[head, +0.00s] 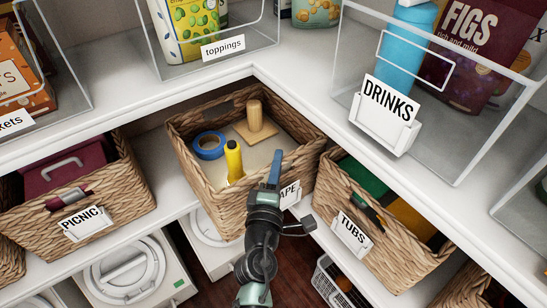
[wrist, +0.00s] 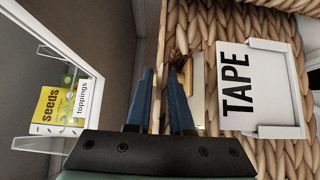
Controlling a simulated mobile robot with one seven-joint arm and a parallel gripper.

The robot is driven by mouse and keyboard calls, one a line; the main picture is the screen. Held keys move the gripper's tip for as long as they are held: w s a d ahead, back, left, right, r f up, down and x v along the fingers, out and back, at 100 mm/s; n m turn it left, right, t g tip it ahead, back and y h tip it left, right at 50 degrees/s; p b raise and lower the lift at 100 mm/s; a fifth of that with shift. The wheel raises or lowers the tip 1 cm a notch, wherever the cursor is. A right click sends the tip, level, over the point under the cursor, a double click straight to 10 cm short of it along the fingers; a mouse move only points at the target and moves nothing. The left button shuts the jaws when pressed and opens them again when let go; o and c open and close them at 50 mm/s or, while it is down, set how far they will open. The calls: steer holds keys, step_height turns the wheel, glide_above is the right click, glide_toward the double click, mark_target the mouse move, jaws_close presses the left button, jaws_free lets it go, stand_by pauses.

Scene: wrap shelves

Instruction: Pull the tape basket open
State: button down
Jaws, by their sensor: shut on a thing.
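The tape basket (head: 208,190) is a wicker basket in the shelf corner, standing out from under the upper shelf with its inside showing. It holds a blue tape roll (head: 209,145), a yellow bottle-like thing (head: 234,160) and a wooden stand with a peg (head: 255,116). Its white card (head: 290,193) is partly hidden by my arm; the wrist view shows TAPE on the card (wrist: 237,85). My gripper (head: 275,165) is at the basket's front rim, left of the card.
The picnic basket (head: 110,203) is to the left and the tubs basket (head: 375,240) close on the right. Above are clear bins marked toppings (head: 223,47) and drinks (head: 390,110). White round-doored machines (head: 130,272) and a wire basket (head: 335,285) are below.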

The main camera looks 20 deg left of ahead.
steer(key=shift+s+d, duration=0.1)
stand_by(0.3)
steer(key=c, duration=0.8)
jaws_free()
steer(key=s+d+b, duration=0.1)
steer(key=s, duration=1.2)
steer(key=shift+d, duration=0.3)
steer(key=shift+w, duration=0.1)
